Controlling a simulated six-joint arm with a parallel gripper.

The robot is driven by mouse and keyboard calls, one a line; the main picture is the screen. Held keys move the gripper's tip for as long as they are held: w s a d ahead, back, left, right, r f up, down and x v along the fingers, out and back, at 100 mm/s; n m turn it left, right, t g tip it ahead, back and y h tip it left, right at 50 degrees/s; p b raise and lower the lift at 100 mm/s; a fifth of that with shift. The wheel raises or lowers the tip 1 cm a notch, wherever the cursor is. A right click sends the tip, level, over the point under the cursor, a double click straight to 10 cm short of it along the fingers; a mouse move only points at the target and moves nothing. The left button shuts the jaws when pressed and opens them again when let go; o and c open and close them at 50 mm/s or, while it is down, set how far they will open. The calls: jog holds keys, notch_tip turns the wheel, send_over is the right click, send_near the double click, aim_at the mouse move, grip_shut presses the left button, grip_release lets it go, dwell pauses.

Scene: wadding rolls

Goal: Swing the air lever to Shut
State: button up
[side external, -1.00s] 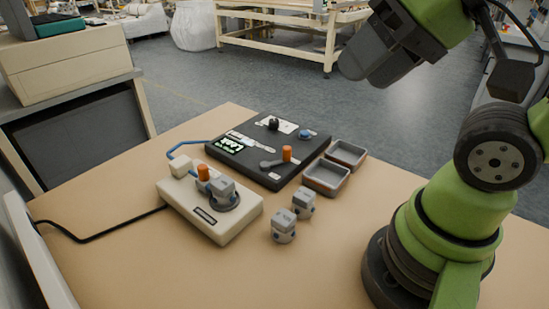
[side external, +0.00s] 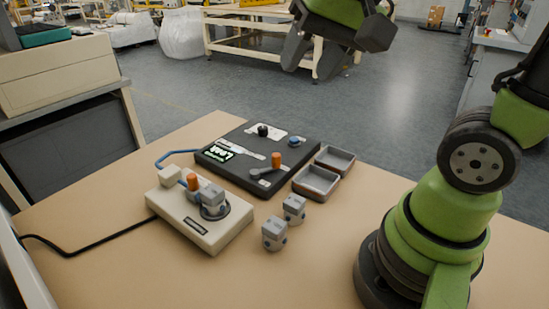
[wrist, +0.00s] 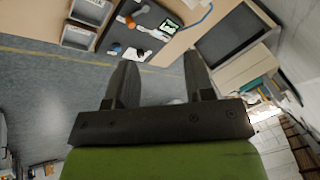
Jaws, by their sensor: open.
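A black control panel (side external: 225,172) lies on the tan table. It carries a grey lever with an upright orange knob (side external: 276,160), a lit green display (side external: 222,152), a black knob (side external: 263,131) and a blue button (side external: 295,141). A beige box (side external: 205,236) in front has another orange knob (side external: 193,181) and a grey block (side external: 212,197) on it. Lettering is too small to read, so I cannot tell which lever is marked air. My gripper (side external: 308,72) is open and empty, high beyond the panel. In the wrist view its fingers (wrist: 160,60) are apart, with the panel's orange knob (wrist: 130,22) beyond them.
Two grey trays (side external: 315,181) sit right of the panel. Two loose grey blocks (side external: 274,234) stand in front of them. A blue hose (side external: 172,155) and a black cable (side external: 115,229) run by the beige box. The table's front is mostly clear.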

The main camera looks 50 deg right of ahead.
jog(key=w+d+f+m+g, duration=0.3)
jog(key=w+d+f+m, duration=0.15)
jog(key=w, duration=0.35)
jog(key=m+g+h, duration=0.1)
jog(key=m+g, duration=0.1)
jog(key=m, duration=0.1)
send_over(276, 154)
notch_tip(276, 154, down, 12)
jog(key=shift+f, duration=0.1)
notch_tip(276, 154, down, 10)
jog(key=shift+r, duration=0.1)
grip_shut()
